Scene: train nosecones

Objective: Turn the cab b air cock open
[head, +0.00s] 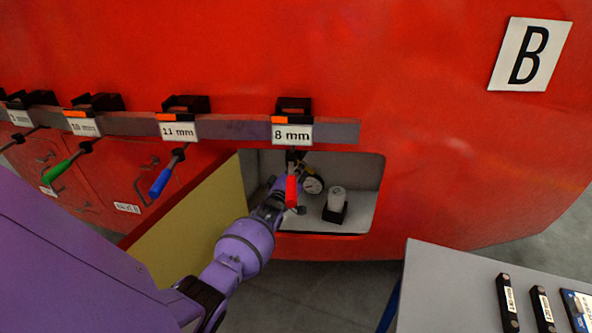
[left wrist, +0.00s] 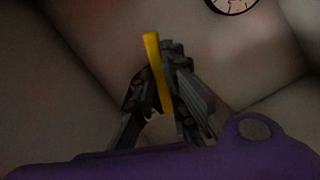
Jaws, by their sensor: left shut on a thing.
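The cab B air cock shows its yellow lever in the left wrist view (left wrist: 152,55), standing nearly upright between my fingers. My left gripper (left wrist: 161,88) is shut on this yellow lever. In the head view my left gripper (head: 279,188) reaches into the pale recess (head: 362,172) in the red cab side. It is partly hidden there behind a hanging red-handled tool (head: 291,192), and the lever is hard to make out. My right gripper is not in view.
A rail (head: 235,130) with labelled tool holders runs above the recess, holding blue (head: 161,182) and green (head: 57,171) handled tools. A yellowish open door panel (head: 190,215) stands left of the recess. A grey table (head: 450,290) is at lower right.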

